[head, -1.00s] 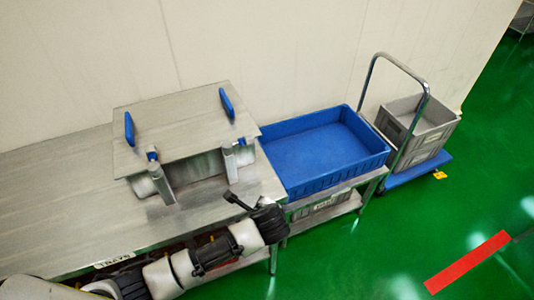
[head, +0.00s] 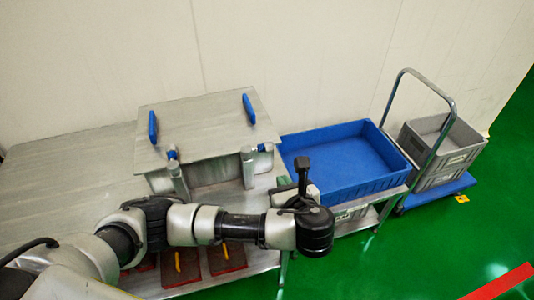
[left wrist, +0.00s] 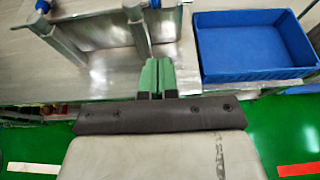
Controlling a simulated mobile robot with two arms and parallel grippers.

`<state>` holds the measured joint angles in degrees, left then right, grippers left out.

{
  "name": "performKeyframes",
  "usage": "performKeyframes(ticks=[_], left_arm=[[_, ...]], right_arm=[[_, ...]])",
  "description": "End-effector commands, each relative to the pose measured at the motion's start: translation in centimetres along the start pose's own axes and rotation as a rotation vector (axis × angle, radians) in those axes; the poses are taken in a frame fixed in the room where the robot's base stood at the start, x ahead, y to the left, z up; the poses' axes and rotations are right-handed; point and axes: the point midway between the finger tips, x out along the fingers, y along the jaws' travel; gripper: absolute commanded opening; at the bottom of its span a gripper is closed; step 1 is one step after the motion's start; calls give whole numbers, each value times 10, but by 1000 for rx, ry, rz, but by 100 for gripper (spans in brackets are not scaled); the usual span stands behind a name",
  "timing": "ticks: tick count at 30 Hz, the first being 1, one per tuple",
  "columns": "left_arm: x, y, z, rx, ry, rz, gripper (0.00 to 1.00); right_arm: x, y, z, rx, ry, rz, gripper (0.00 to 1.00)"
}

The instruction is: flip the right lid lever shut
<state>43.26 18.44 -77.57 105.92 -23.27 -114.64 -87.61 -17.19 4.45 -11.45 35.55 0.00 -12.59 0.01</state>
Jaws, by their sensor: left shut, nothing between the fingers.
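The silver box with a flat metal lid (head: 205,125) stands on the steel table, with two blue handles on the lid. The right lid lever (head: 250,165) is a metal bar with a blue tip at the box's front right corner; it also shows in the left wrist view (left wrist: 137,30). The left lever (head: 178,175) is at the front left. Both bars look upright against the front. My left gripper (head: 303,165) is shut and empty, apart from the right lever and to its right. Its green fingers (left wrist: 157,77) show in the left wrist view. My right gripper is not in view.
A blue tray (head: 345,190) stands on a lower stand just right of the table. A cart with grey crates (head: 440,150) is farther right. Red trays with yellow handles (head: 228,257) lie under the table's front edge. The table left of the box is clear.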

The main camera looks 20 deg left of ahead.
Motion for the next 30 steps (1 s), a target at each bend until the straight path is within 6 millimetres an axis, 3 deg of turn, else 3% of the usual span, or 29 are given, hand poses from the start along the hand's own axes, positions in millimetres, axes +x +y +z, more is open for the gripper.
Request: performKeyframes(ticks=[5, 16, 18, 24, 30], left_arm=[[22, 1, 1, 2, -1, 6, 0], [100, 1, 2, 0, -1, 5, 0], [109, 1, 10, -1, -2, 4, 0], [128, 1, 20, 0, 0, 3, 0], [132, 0, 21, -1, 1, 1, 0]], right_arm=[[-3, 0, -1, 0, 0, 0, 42], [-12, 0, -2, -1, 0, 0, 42], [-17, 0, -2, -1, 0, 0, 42], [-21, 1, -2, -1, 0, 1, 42], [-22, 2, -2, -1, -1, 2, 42]])
